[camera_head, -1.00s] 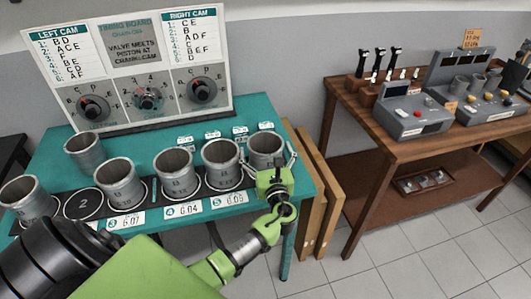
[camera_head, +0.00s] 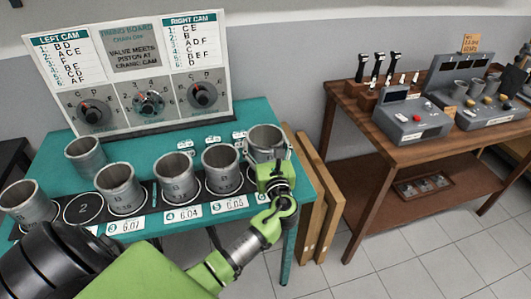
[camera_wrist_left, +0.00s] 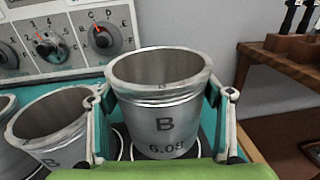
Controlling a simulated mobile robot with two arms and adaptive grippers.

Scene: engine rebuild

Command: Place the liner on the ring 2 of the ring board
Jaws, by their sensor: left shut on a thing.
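The ring board (camera_head: 153,194) is a black strip along the front of the teal table, with numbered rings. Ring 2 (camera_head: 84,208) is empty, between two standing liners. My left gripper (camera_head: 269,152) is shut on the grey metal liner (camera_head: 266,136) at the right end of the board. In the left wrist view this liner (camera_wrist_left: 160,115) is marked "B" and "6.08". It is upright with one finger on each side. It appears slightly raised in the head view; the gripper hides its lower part. My right gripper is not in view.
Liners stand on the board at its left end (camera_head: 20,202) and at rings 3 (camera_head: 119,188), 4 (camera_head: 173,180) and 5 (camera_head: 221,170). Another liner (camera_head: 85,157) stands behind the board. The timing board (camera_head: 135,70) is at the back. A wooden bench (camera_head: 400,140) is at right.

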